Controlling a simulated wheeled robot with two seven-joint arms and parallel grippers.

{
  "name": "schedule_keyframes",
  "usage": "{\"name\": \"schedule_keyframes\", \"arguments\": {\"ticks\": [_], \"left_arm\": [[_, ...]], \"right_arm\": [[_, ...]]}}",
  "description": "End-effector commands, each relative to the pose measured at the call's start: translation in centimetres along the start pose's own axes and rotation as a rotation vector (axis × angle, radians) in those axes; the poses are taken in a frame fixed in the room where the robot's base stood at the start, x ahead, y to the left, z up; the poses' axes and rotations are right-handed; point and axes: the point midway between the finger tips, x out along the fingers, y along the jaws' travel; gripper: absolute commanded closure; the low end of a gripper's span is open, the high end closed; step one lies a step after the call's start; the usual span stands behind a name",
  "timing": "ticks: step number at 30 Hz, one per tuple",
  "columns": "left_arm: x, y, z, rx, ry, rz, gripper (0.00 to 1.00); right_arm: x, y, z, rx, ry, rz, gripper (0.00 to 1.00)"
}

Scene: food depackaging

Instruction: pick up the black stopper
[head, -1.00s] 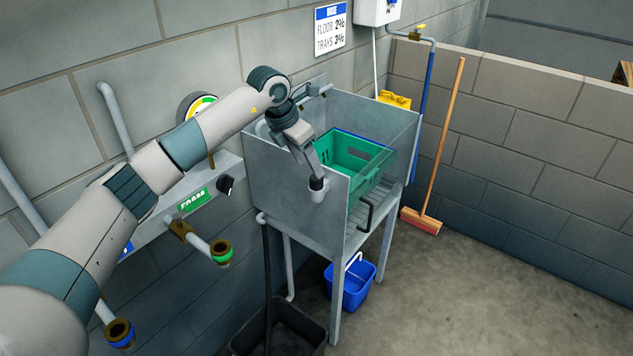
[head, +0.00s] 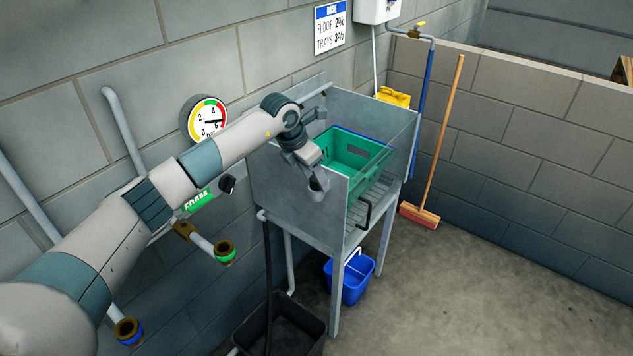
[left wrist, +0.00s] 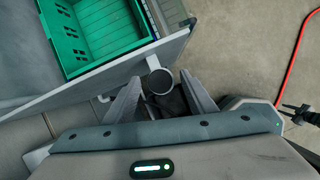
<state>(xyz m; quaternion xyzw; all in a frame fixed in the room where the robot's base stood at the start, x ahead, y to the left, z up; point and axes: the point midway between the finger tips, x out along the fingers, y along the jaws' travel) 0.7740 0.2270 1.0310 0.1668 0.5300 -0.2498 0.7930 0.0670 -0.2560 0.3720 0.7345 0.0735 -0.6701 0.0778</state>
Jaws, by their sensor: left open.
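My left gripper (head: 316,172) is at the near left wall of the metal sink, over a small grey cup fixed to the wall's outside. In the left wrist view its two fingers (left wrist: 160,78) are apart, with the grey cup (left wrist: 160,66) between them. A round dark face (left wrist: 160,82) shows at the cup's mouth; it may be the black stopper, but I cannot clearly tell it from the cup's shaded inside. The fingers do not visibly close on anything. In the head view the gripper hides part of the cup, and I cannot make out the stopper there.
The metal sink (head: 290,205) holds a green crate (head: 350,155). A black bin (head: 285,335) and a blue bucket (head: 350,278) stand below. A broom (head: 440,150) leans on the right wall. A red hose (left wrist: 293,60) lies on the open floor.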

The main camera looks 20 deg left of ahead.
Motion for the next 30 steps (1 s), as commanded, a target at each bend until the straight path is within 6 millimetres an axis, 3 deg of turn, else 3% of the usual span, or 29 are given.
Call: {"name": "schedule_keyframes", "arguments": {"ticks": [10, 15, 30], "left_arm": [[-0.01, 0.0, -0.01, 0.0, 0.0, 0.0, 0.52], [-0.02, 0.0, -0.01, 0.0, 0.0, 0.0, 0.92], [-0.61, 0.03, 0.29, 0.001, -0.002, 0.001, 0.94]], "right_arm": [[0.04, -0.06, 0.0, 0.001, 0.0, -0.001, 0.69], [0.04, -0.06, -0.01, 0.0, 0.0, -0.001, 0.69], [0.7, -0.08, 0.05, 0.0, 0.0, -0.001, 0.69]]}}
